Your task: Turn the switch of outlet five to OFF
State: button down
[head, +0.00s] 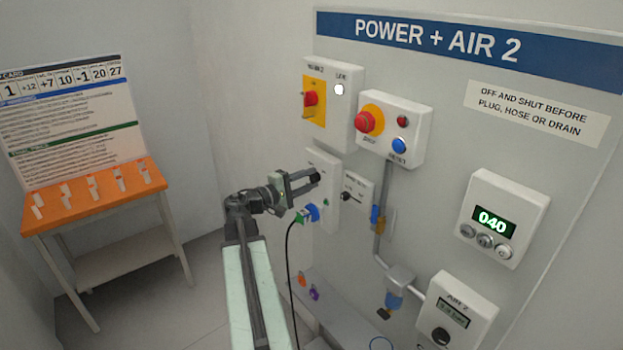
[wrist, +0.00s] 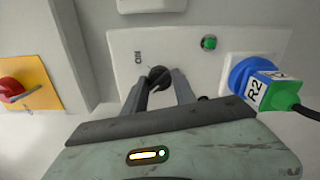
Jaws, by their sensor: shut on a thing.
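The outlet panel (wrist: 200,65) is a white wall plate with a round black switch knob (wrist: 159,74), a lit green lamp (wrist: 209,43) and a blue socket (wrist: 240,72). A green plug marked R2 (wrist: 280,92) sits in the socket. My gripper (wrist: 160,86) is shut on the switch knob, one finger at each side of it. In the head view my gripper (head: 313,180) is at the panel (head: 325,160) and hides the knob. A small ON mark shows beside the knob in the wrist view. I cannot read an outlet number or tell which way the knob points.
A red switch on a yellow plate (head: 313,100) and a red stop button (head: 366,122) are just above. A smaller panel with a black lever (head: 357,190) and a pipe (head: 383,215) stand to the right. A black cable (head: 291,265) hangs from the plug. An orange table (head: 95,195) stands left.

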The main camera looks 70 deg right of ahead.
jog(key=shift+a+f+n, duration=0.15)
jog(key=shift+n, duration=1.05)
jog(key=shift+n, duration=0.3)
jog(key=c, duration=1)
grip_release()
jog(key=shift+w, duration=0.1)
jog(key=v, duration=0.7)
jog(key=shift+w+a, duration=0.2)
jog(key=shift+a, duration=0.1)
